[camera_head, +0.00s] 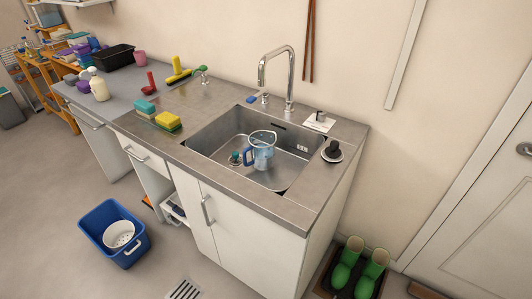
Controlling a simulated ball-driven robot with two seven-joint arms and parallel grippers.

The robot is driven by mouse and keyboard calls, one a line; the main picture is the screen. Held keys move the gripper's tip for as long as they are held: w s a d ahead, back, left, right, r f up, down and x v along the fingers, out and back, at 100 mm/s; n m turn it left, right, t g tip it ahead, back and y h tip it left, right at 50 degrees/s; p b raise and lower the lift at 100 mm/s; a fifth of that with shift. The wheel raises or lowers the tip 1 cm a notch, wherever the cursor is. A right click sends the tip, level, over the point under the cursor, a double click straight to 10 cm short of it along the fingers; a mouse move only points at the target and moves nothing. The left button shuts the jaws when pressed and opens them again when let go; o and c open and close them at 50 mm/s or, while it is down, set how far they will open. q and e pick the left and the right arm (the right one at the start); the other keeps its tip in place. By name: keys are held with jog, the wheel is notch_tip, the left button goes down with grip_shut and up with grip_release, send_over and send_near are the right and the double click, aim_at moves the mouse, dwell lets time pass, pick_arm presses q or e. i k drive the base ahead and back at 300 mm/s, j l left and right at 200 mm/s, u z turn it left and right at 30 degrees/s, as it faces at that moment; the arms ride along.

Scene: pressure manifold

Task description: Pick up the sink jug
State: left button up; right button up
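Neither of my grippers shows in the head view.
A chrome tap (289,75) arches behind the basin. A dark knob (334,149) sits on the right counter. Yellow and teal sponges (167,120) lie left of the basin. A blue tub (98,222) and green boots (347,263) stand on the floor, with free floor at front left.

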aim_at(262, 143)
jog(key=i+j, duration=0.3)
jog(key=j, duration=0.15)
jog(key=i+j, duration=0.3)
jog(key=j, duration=0.15)
